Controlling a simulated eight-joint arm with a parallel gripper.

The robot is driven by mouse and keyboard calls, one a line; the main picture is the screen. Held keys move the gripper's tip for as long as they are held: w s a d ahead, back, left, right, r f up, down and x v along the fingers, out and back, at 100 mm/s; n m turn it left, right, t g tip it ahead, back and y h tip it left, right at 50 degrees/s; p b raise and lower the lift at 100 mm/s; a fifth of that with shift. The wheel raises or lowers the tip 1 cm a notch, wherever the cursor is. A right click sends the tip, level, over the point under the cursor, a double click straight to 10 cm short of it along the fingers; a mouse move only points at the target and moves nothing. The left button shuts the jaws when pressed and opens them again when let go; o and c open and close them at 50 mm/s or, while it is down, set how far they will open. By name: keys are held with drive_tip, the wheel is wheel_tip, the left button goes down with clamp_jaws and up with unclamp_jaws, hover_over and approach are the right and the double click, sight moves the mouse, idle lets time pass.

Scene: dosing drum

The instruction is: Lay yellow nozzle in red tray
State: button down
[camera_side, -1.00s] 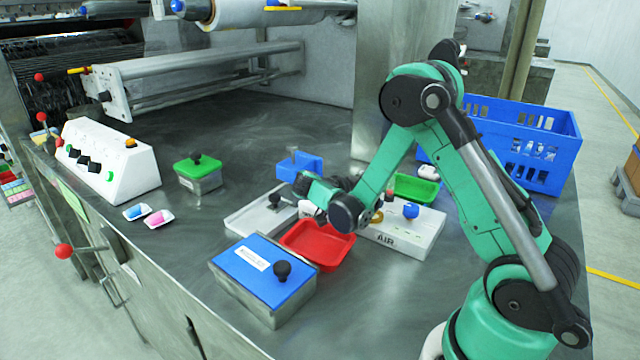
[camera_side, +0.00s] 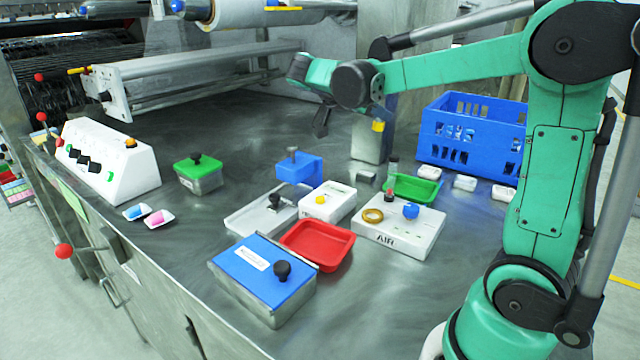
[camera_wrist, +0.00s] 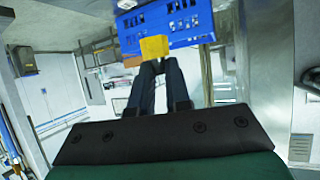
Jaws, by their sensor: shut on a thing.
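My gripper (camera_wrist: 154,66) is shut on the yellow nozzle (camera_wrist: 155,46), a small yellow block at its fingertips in the wrist view. In the side view my arm is raised above the back of the bench, and a yellow piece (camera_side: 378,126) shows below my wrist, looking like the same nozzle. The fingers' grip on it is not clear there. The red tray (camera_side: 318,262) lies empty on the bench, well below and in front of my gripper, apart from it.
A blue-lidded box (camera_side: 250,262) stands left of the tray. A white box with a yellow knob (camera_side: 335,207) stands behind it, and a white AIR block (camera_side: 415,240) right of it. A green tray (camera_side: 428,190) and a blue crate (camera_side: 455,125) are farther back.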

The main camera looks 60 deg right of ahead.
drive_tip(key=w+a+f+n+t+y, duration=0.2)
drive_tip(key=w+a+f+n+t, duration=0.1)
drive_tip(key=a+n+t, duration=0.3)
drive_tip(key=w+a+f+n+t+y, duration=0.1)
drive_tip(key=w+a+f+n+t, duration=0.25)
drive_tip(key=n+t, duration=0.35)
drive_tip(key=a+n+t+y, duration=0.3)
drive_tip(key=a+n+y, duration=0.55)
drive_tip(key=a, duration=0.25)
drive_tip(key=s+d+r+m+g+h, duration=0.2)
drive_tip(key=d+m+g+h, duration=0.1)
drive_tip(key=d+m+g, duration=0.2)
drive_tip(key=s+d+r+m+g+h, duration=0.2)
drive_tip(key=d+m+g+h, duration=0.2)
drive_tip(key=d+m, duration=0.4)
drive_tip(key=s+d+r+m+g+h, duration=0.2)
drive_tip(key=d+m+g+h, duration=0.2)
drive_tip(key=d+m+g, duration=0.3)
drive_tip(key=shift+s+d+r+m+h, duration=0.25)
drive_tip(key=shift+d+r+m, duration=0.1)
drive_tip(key=shift+m, duration=0.4)
drive_tip(key=shift+s+d+r+m+g, duration=0.1)
drive_tip(key=shift+s+r+m+g, duration=0.1)
drive_tip(key=shift+r+m+g, duration=0.15)
drive_tip(key=shift+f, duration=0.15)
